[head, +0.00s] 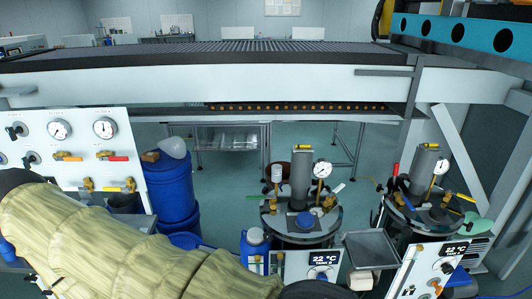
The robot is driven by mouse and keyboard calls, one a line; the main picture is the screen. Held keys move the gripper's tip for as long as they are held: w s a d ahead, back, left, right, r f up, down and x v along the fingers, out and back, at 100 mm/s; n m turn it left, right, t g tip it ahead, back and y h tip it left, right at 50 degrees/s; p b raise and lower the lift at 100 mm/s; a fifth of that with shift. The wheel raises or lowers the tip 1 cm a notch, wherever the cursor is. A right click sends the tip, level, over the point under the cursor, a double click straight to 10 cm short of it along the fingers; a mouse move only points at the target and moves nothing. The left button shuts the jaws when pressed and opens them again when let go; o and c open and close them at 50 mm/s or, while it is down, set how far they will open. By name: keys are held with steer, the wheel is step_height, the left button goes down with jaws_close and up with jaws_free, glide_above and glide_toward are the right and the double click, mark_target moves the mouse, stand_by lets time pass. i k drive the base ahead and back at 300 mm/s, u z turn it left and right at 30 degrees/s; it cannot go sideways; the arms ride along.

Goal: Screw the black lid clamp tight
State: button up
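Two metal tanks with round lids stand in front of me: the middle tank (300,238) and the right tank (400,215). Each lid carries an upright grey cylinder, a round gauge and small valves. Small dark fittings sit around the lid rims, but they are too small to tell which is the black lid clamp or how tight it is. My arm, in a beige sleeve, crosses the lower left and ends in a dark part at the bottom edge, short of the middle tank. My gripper is not visible.
A panel with gauges and valves (75,145) stands at left, beside a blue drum (172,190). A grey tray (371,249) lies between the tanks. A long white beam (250,87) spans behind.

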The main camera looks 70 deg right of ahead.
mark_target(268, 238)
steer(key=k, duration=0.8)
steer(key=z, duration=1.2)
